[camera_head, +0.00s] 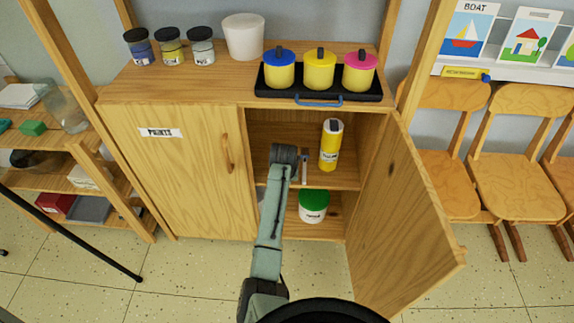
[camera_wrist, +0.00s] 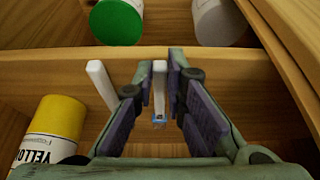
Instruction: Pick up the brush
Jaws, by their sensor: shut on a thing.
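My gripper (camera_wrist: 160,73) is shut on a thin pale stick with a blue end, which I take to be the brush (camera_wrist: 159,85). The brush stands between the two fingertips, in front of the shelf's front edge in the wrist view. A second pale stick (camera_wrist: 99,84) is beside the fingers on the left. In the head view a thin pale stick (camera_head: 304,171) shows just right of my arm's end; I cannot tell which of the two it is.
A yellow bottle (camera_head: 331,146) stands on the shelf close by. A green-lidded jar (camera_head: 314,205) is on the lower shelf. The open cabinet door (camera_head: 400,220) bounds the right side; the left door (camera_head: 180,180) is closed. A black tray (camera_head: 268,92) with three pots stands on top.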

